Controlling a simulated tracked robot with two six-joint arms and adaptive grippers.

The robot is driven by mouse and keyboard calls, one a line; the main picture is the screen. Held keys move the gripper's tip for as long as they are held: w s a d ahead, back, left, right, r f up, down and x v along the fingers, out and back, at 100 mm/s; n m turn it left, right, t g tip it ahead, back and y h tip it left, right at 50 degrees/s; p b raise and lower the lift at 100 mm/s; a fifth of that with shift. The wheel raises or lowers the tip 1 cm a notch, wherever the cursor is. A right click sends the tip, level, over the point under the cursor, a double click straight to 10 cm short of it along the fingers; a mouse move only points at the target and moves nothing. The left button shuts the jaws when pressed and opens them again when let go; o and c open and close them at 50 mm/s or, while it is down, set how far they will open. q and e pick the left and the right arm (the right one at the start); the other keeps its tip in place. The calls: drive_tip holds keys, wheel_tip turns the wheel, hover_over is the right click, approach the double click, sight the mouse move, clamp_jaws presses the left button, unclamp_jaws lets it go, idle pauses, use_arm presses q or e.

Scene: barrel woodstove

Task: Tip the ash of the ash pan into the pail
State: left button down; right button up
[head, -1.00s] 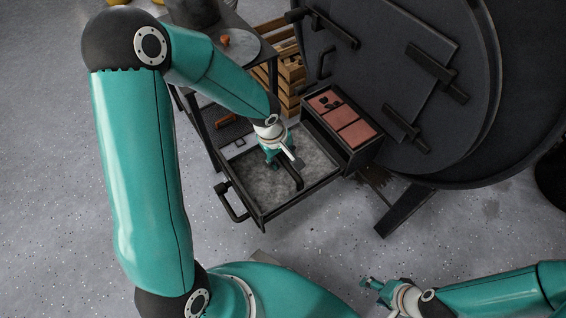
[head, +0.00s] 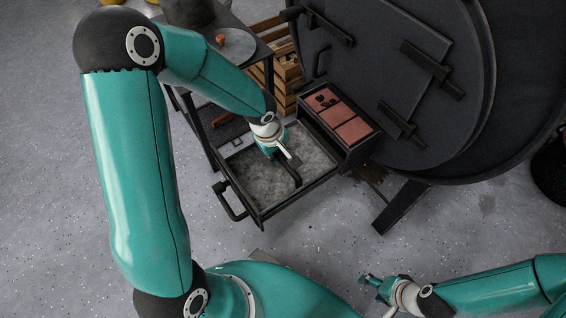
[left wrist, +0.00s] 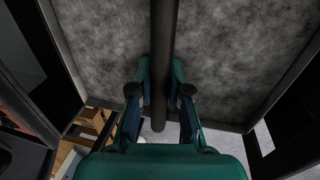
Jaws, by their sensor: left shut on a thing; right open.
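The ash pan (head: 228,190) is a dark, shallow, open tray at the foot of the stove, level, with mottled grey ash (head: 268,185) spread inside. It has a loop handle (head: 229,203) at its front left side and a dark bar (head: 293,176) over its middle. My left gripper (head: 287,160) is over the pan, shut on that bar. In the left wrist view, the bar (left wrist: 163,60) runs between its fingers (left wrist: 160,95), with ash below. My right gripper (head: 372,281) is open and empty at the lower right, away from the pan. I cannot clearly identify the pail.
The black barrel stove (head: 365,75) fills the upper right, with a box of reddish bricks (head: 340,115) beside the pan. A dark side table (head: 235,45) and a wooden crate (head: 288,75) stand behind. A dark round object (head: 552,170) is cut off at the right edge. Front floor is clear.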

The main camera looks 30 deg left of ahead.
use_arm(q)
drive_tip(key=shift+r+p, duration=0.55)
drive_tip(key=shift+r, duration=0.5)
idle(0.6)
drive_tip(key=shift+r+p, duration=1.45)
drive_tip(key=shift+r, duration=0.8)
drive_tip(key=shift+r, duration=0.1)
drive_tip(key=shift+r+p, duration=0.65)
drive_tip(key=shift+r, duration=0.8)
wheel_tip(320, 180, up, 9)
drive_tip(key=p, duration=0.6)
